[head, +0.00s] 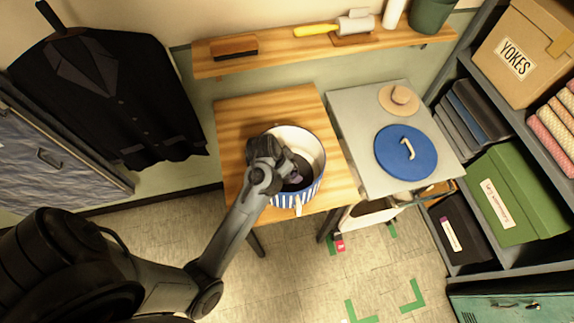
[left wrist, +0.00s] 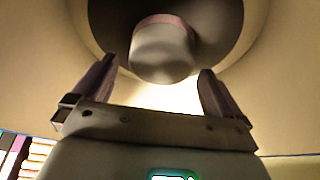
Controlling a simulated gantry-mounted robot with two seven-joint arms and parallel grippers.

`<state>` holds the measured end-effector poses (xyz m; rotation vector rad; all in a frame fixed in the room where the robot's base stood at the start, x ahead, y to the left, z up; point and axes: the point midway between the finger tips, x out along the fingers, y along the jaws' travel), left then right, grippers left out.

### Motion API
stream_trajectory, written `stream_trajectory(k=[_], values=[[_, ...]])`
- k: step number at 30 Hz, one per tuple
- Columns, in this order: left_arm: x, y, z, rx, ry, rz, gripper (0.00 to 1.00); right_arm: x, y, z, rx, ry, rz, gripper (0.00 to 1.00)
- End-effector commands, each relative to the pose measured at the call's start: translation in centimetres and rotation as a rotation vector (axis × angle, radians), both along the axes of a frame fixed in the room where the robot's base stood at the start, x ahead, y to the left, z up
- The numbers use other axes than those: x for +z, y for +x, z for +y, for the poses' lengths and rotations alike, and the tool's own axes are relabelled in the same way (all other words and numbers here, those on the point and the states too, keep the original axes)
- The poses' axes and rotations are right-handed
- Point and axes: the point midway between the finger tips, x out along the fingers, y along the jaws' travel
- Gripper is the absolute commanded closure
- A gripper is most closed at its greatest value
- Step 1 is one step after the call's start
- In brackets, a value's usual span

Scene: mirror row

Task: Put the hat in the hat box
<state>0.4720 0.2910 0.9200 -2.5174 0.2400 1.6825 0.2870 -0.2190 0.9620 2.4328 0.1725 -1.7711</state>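The hat box (head: 300,193) is a round, blue-and-white striped tub with a cream inside, standing uncovered on the wooden table. A dark hat (head: 306,176) shows inside it, partly hidden by my left gripper. In the left wrist view the hat shows its dark brim (left wrist: 232,28) and a paler grey crown (left wrist: 163,55) with a pinkish band. My left gripper (head: 290,172) reaches down into the box. In the left wrist view its two fingers (left wrist: 158,90) stand apart, with visible gaps beside the crown. My right gripper is in neither view.
On the grey table (head: 352,122) lie a round blue lid (head: 395,158) with a pale handle and a small tan hat-shaped piece (head: 398,98). A wooden shelf (head: 290,51) runs behind. A rack with boxes stands right; a black jacket (head: 105,95) hangs left.

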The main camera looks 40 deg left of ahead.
Motion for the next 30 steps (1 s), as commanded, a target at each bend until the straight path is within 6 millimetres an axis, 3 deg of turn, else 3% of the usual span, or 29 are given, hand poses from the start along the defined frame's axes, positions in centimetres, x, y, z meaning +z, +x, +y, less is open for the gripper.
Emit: stream_trajectory(k=[5,11,24,30], values=[[0.2,0.0,0.0,0.0,0.0,0.0,0.0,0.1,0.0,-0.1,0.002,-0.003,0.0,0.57],[1.8,-0.1,0.2,0.0,0.003,-0.001,0.0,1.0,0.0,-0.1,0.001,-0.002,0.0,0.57],[8.9,-3.1,0.7,-0.002,0.003,-0.003,0.0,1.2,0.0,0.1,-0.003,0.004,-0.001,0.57],[11.3,-4.0,0.9,0.0,0.002,-0.002,0.0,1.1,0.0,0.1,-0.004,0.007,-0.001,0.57]])
